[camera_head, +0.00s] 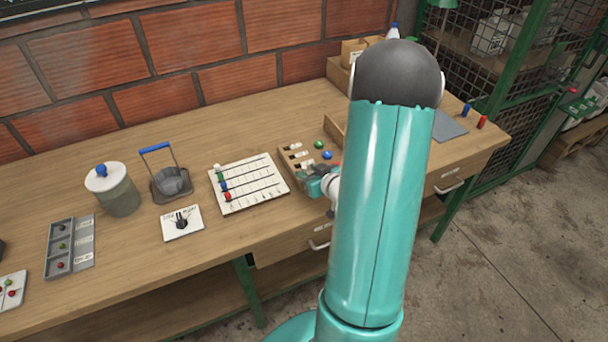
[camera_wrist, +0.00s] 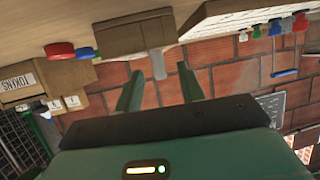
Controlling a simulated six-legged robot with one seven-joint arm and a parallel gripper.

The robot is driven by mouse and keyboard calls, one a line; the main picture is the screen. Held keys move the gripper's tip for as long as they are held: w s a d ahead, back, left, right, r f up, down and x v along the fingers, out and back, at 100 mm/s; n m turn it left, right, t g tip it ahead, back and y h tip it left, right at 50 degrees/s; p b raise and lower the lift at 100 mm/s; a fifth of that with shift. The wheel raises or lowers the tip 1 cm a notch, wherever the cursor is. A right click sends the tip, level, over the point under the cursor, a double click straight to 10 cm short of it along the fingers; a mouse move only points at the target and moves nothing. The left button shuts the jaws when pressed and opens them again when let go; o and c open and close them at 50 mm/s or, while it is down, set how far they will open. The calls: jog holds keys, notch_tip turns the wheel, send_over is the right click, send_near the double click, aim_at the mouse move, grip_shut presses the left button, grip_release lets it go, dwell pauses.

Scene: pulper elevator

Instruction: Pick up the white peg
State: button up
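A wooden block (camera_head: 284,173) sits near the table's front edge. It carries small white pieces (camera_head: 300,155), a green ball (camera_head: 318,144) and a blue ball (camera_head: 327,155). My gripper (camera_head: 309,180) is at its front side, partly hidden by my arm. In the wrist view, which looks upside down, my gripper (camera_wrist: 160,72) is open. A narrow pale grey bar (camera_wrist: 158,64) sticks out from the wooden block (camera_wrist: 120,36) between the fingertips, with gaps on both sides. I cannot tell whether this bar is the white peg.
A white board (camera_head: 255,192) with several coloured beads on rods stands left of the block. Further left are a card (camera_head: 181,223), a basket (camera_head: 170,184), a lidded jar (camera_head: 117,198) and a grey tray (camera_head: 82,240). A brick wall (camera_head: 200,40) stands behind the table.

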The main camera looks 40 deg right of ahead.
jog(key=shift+x, duration=1.5)
grip_shut()
